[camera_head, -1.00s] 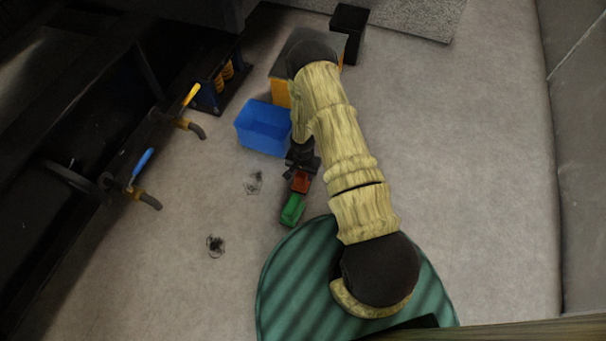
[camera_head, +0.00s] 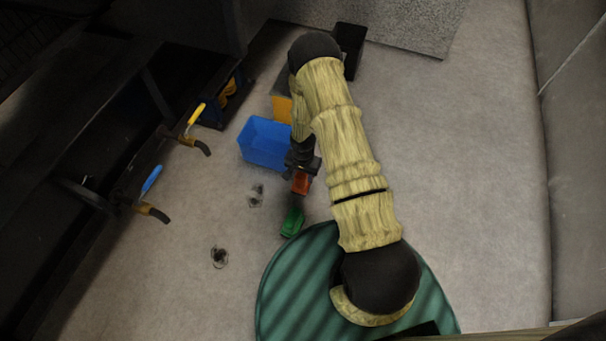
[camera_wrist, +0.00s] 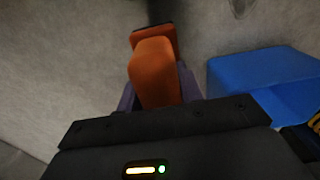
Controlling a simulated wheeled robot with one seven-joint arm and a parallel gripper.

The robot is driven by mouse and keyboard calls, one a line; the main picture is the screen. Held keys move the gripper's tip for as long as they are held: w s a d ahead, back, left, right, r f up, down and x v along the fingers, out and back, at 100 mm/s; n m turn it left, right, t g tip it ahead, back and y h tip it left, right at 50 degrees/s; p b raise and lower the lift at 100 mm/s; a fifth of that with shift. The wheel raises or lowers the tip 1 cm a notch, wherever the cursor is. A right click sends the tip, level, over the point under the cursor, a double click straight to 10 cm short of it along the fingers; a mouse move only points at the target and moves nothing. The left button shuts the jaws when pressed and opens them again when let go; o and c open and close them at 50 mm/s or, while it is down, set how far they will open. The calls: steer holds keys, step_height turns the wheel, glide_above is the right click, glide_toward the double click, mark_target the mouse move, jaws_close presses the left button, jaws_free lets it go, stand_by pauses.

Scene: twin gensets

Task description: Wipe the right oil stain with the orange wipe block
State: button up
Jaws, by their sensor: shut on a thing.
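My gripper (camera_head: 301,172) is shut on the orange wipe block (camera_head: 300,184), which points down the picture from the jaws. In the wrist view the block (camera_wrist: 155,75) sits between the fingers (camera_wrist: 158,95), with a dark edge at its far end. A second stain (camera_head: 219,257) lies further down and left. A dark mark at the wrist view's top edge is cut off. The block's height above the floor is hard to tell.
A green block (camera_head: 292,221) lies on the floor just below the orange one. An open blue bin (camera_head: 265,145) stands up-left of my gripper; it also shows in the wrist view (camera_wrist: 265,75). Blue and yellow valve levers stick out at left. Floor around the stains is clear.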

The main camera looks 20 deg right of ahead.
steer(key=o, duration=0.3)
steer(key=shift+c, duration=0.2)
step_height(320, 180, up, 35)
steer(key=w+n+p, duration=0.2)
steer(key=n+p, duration=0.5)
steer(key=p, duration=0.6)
steer(key=shift+w, duration=0.2)
steer(key=shift+f, duration=0.2)
